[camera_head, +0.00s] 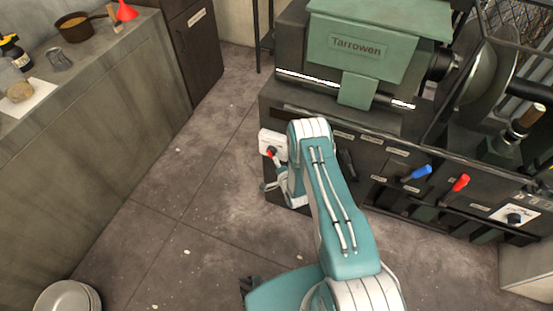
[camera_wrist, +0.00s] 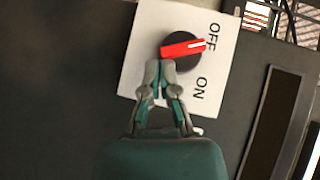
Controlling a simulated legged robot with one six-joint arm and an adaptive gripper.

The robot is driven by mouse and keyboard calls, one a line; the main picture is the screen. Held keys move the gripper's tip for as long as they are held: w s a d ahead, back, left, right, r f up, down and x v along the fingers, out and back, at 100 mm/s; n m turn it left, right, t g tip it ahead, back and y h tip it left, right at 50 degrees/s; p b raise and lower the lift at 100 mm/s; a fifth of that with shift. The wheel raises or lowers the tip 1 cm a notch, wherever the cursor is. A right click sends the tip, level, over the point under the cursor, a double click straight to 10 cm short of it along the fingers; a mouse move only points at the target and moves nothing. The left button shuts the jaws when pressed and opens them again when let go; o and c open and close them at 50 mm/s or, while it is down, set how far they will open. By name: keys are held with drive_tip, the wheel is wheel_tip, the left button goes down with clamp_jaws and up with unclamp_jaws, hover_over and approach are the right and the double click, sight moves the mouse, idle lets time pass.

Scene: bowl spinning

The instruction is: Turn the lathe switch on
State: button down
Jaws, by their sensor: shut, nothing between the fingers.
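The lathe switch is a round black knob with a red pointer bar (camera_wrist: 184,48) on a white plate (camera_wrist: 150,28). The plate carries the words OFF and ON, and the bar's white-marked end points at OFF. In the head view the switch plate (camera_head: 266,138) is at the left end of the lathe cabinet, with the red bar (camera_head: 271,152) partly showing. My gripper (camera_wrist: 159,68) is shut and empty, its fingertips at the near lower-left edge of the knob. I cannot tell whether they touch it. In the head view my gripper (camera_head: 271,171) is just below the switch.
The green lathe (camera_head: 352,48) sits on a dark cabinet with a blue-handled lever (camera_head: 415,173) and a red-handled lever (camera_head: 459,184) to the right. A grey counter (camera_head: 110,95) stands left. The floor between is open.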

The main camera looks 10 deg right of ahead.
drive_tip(key=shift+w+a+f+m+t+y, duration=0.15)
drive_tip(key=shift+f+m+t, duration=0.15)
drive_tip(key=shift+m+t, duration=0.3)
drive_tip(key=shift+w+a+f+m+t+y, duration=0.15)
drive_tip(key=shift+f+m+t, duration=0.1)
drive_tip(key=shift+m+t, duration=0.3)
drive_tip(key=shift+a+f, duration=0.25)
drive_tip(key=shift+f, duration=0.05)
drive_tip(key=shift+w+a+f, duration=0.1)
drive_tip(key=shift+w+a, duration=0.05)
drive_tip(key=shift+w, duration=0.05)
drive_tip(key=shift+w+a+f, duration=0.15)
drive_tip(key=shift+a, duration=0.1)
drive_tip(key=shift+w+a, duration=0.15)
drive_tip(key=shift+a, duration=0.05)
drive_tip(key=shift+f, duration=0.15)
